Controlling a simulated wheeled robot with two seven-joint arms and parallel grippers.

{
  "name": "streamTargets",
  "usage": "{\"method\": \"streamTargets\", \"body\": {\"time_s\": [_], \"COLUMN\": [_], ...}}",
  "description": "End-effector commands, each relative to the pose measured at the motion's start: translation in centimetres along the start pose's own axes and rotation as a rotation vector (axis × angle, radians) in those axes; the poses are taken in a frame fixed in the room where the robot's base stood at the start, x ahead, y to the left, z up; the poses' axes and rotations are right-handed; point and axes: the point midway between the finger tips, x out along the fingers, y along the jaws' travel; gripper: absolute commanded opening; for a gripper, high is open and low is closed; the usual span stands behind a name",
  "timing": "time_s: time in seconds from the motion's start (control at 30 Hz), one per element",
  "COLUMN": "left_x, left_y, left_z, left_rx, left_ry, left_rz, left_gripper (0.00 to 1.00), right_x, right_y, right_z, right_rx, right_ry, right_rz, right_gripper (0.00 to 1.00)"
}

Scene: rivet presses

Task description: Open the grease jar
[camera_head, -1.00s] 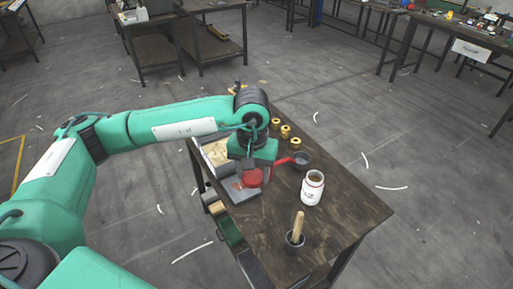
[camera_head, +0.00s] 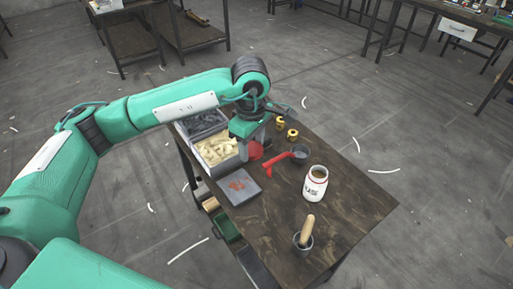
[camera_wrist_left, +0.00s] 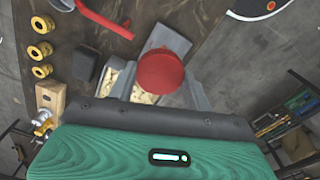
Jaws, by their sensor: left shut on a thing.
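The grease jar (camera_head: 315,185) is a white jar with dark lettering, standing upright on the wooden table. Its mouth is uncovered and brown content shows inside. My left gripper (camera_head: 250,138) is above the table, behind and left of the jar. It is shut on a round red lid (camera_head: 254,150), held apart from the jar. My right gripper is not in view.
A grey pad with a red mark (camera_head: 239,187) lies left of the jar. A bin of pale pieces (camera_head: 216,150) stands behind it. The table's right side is clear.

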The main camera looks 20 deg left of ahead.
Motion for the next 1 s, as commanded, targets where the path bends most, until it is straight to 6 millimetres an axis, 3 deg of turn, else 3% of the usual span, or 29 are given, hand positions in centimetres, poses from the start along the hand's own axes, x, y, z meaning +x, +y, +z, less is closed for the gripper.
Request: {"method": "streamTargets", "body": {"time_s": [1.0], "left_x": [-1.2], "left_y": [5.1], "left_z": [3.6], "left_rx": [-1.683], "left_ry": [-0.001], "left_rz": [-0.003], "left_gripper": [0.23], "right_x": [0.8], "right_y": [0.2], "right_z": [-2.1], "right_rx": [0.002], "right_ry": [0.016], "right_rz": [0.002], "right_gripper": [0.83]}}
